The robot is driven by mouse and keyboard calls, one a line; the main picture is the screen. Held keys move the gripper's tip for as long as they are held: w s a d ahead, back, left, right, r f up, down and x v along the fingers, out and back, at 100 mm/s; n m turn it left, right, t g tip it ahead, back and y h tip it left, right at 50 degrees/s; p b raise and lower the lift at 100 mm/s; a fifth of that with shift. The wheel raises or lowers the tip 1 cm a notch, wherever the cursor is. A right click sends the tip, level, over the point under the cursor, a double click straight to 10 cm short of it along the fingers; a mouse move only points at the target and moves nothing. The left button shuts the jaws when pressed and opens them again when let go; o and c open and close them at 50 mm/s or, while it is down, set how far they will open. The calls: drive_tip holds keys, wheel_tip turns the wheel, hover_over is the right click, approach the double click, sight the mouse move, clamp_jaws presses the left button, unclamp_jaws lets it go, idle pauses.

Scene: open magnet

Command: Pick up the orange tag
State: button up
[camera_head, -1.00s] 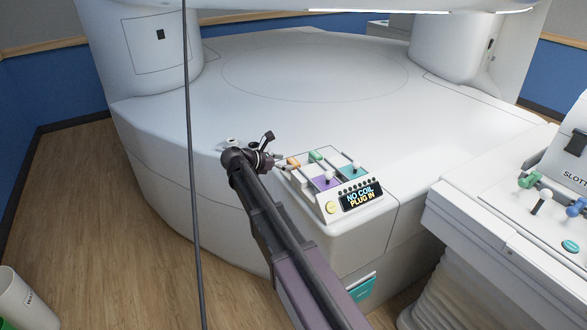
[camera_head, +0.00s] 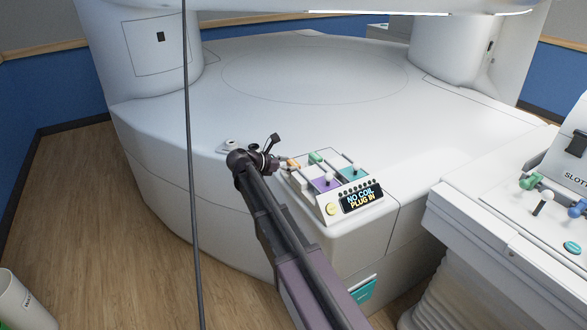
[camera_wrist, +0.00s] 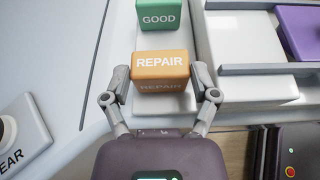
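The orange tag (camera_wrist: 160,66) is a small block lettered REPAIR, seen in the wrist view on a white strip. It also shows small in the head view (camera_head: 294,163), at the left corner of the panel. My gripper (camera_wrist: 162,78) is open, with one finger on each side of the tag. The fingertips are very near the tag's sides; a narrow gap seems to remain, clearer at the right. In the head view my gripper (camera_head: 284,164) is at the tag and partly hides it.
A green tag (camera_wrist: 156,14) lettered GOOD lies just beyond the orange one. A purple block (camera_wrist: 302,32) and rails are to the right. The panel display (camera_head: 362,198) reads NO COIL PLUG IN. A white slotted console (camera_head: 500,215) stands at the right.

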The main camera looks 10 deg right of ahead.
drive_tip(key=shift+r, duration=0.1)
idle(0.3)
wheel_tip(320, 180, up, 10)
drive_tip(key=p, duration=1)
idle(0.7)
